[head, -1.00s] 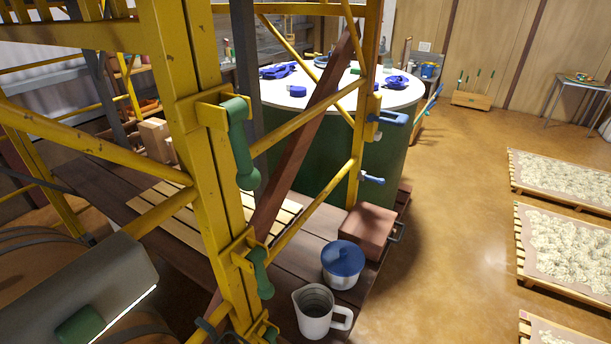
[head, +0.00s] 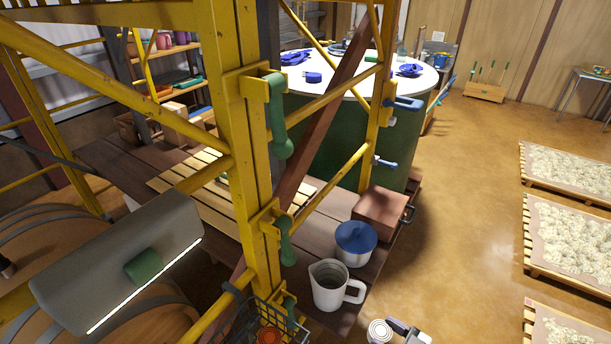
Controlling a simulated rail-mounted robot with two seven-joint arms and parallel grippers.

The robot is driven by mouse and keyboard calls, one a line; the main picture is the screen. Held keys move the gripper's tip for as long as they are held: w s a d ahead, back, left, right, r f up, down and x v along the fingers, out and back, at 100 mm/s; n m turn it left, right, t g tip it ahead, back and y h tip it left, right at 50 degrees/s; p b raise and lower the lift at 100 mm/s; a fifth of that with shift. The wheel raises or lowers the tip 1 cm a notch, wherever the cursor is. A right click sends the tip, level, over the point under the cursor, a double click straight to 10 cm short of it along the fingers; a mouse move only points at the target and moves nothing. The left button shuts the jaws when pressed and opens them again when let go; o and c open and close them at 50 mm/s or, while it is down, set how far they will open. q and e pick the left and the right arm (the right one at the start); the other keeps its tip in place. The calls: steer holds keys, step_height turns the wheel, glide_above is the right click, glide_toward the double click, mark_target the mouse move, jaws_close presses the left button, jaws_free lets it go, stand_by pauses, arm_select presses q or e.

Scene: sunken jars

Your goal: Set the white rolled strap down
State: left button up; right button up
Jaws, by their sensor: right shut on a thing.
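The white rolled strap (head: 379,331) shows at the bottom edge of the head view, right of centre, as a pale round roll seen from above. My right gripper (head: 394,328) is at its right side and is shut on it. The bottom of the view cuts off part of the gripper and the arm. The roll is over the brown floor, just right of the wooden deck's edge; its height is hard to judge. My left gripper is not in view.
A yellow scaffold post (head: 236,130) blocks the middle. A wire basket (head: 243,325) hangs low. Open floor (head: 455,220) lies right.

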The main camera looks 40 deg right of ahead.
steer(key=w+a+r+m+h, duration=0.1)
steer(key=w+a+r, duration=0.7)
steer(key=r, duration=0.3)
steer(key=w+a+r+m+h, duration=0.1)
steer(key=w+a+r+h, duration=0.1)
steer(key=w+a+r, duration=0.6)
step_height(320, 180, up, 3)
steer(key=shift+w+a+r+h, duration=0.15)
steer(key=shift+w+a+h, duration=0.15)
steer(key=shift+a, duration=0.35)
steer(key=shift+d, duration=0.1)
